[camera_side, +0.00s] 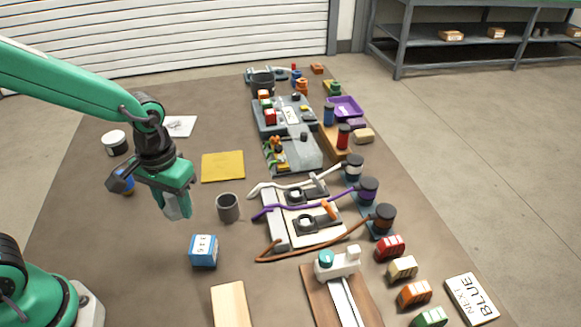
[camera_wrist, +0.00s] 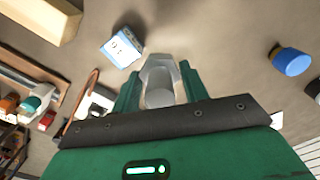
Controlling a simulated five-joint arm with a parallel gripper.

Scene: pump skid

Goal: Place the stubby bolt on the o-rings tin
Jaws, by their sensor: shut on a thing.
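My gripper (camera_side: 178,208) hangs above the brown table, left of the dark grey cup (camera_side: 228,208). In the wrist view its fingers (camera_wrist: 160,75) are shut around a pale grey, rounded piece (camera_wrist: 160,97), which I take as the stubby bolt; its shape is mostly hidden. The side view does not show the bolt clearly. No o-rings label is readable on either.
A blue-and-white box (camera_side: 204,251) and a wooden block (camera_side: 230,304) stand in front. A yellow mat (camera_side: 222,166) and white sheet (camera_side: 180,126) lie behind. Fixtures with cables (camera_side: 305,215) and several coloured blocks fill the right side. The table's left front is mostly clear.

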